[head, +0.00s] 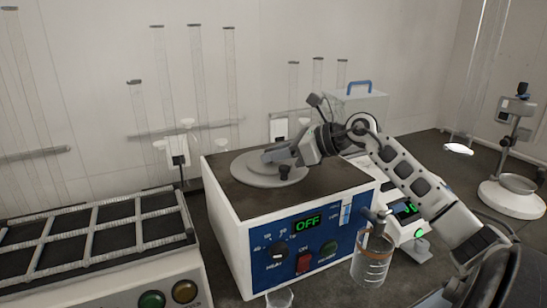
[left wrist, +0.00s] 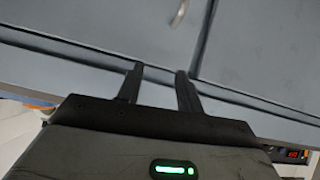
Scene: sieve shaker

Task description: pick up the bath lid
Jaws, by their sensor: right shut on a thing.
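The bath lid (head: 250,172) is a flat grey round disc on the dark top of the white and blue water bath (head: 231,223). It lies flat, and I see no clear gap under it. My right gripper (head: 278,157) reaches in from the right, low over the lid, and is shut on it. The gripper hides the exact place of the grip. A small dark knob shows just in front of the fingers. My left gripper (left wrist: 160,72) shows in the left wrist view, with its two dark fingers apart and nothing between them, in front of grey cabinet panels.
The bath's display reads OFF. A glass beaker (head: 371,262) stands close at the bath's front right corner. A rack unit (head: 95,225) is at the left, and tall glass tubes line the back wall. A stand (head: 513,190) is at the far right.

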